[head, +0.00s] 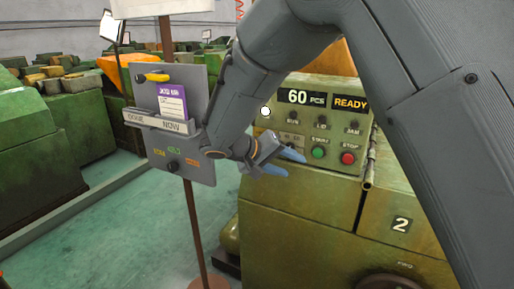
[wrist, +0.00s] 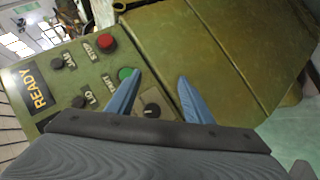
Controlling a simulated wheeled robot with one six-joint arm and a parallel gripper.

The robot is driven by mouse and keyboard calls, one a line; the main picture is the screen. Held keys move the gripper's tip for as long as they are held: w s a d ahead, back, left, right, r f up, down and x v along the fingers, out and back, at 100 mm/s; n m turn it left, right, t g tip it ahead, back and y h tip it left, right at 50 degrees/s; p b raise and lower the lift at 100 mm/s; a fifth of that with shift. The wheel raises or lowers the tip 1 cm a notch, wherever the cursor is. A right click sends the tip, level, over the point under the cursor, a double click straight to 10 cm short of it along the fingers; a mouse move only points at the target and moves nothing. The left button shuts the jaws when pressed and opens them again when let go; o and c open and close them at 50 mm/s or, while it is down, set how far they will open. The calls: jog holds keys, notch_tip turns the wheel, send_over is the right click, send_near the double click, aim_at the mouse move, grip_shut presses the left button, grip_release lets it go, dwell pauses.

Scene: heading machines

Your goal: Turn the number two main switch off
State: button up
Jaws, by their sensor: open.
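The machine marked 2 (head: 400,225) has an olive-green control panel (head: 333,125). In the wrist view, a black rotary switch (wrist: 151,110) on a pale plate shows between my fingers. It appears to be the main switch, but its label is not readable. In the head view, its plate (head: 291,140) is partly hidden behind my gripper. My gripper (head: 293,164) is open in front of the panel's lower left, and the fingers also show in the wrist view (wrist: 158,77). I cannot tell whether they touch the panel.
The green start button (head: 318,152) is close to one finger, and the red stop button (head: 348,158) is farther right. A grey card board (head: 187,160) on a post stands left, close to my arm.

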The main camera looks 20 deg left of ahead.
jog(key=s+a+r+t+y, duration=0.1)
jog(key=a+r+t, duration=0.1)
jog(key=a, duration=0.5)
jog(key=a+r+t, duration=0.2)
jog(key=a+t, duration=0.1)
jog(key=a, duration=0.5)
jog(key=p+x, duration=0.2)
jog(key=x, duration=0.5)
jog(key=shift+w+d+f, duration=0.2)
jog(key=shift+w+d, duration=0.05)
jog(key=c, duration=1)
jog(key=shift+c, duration=0.2)
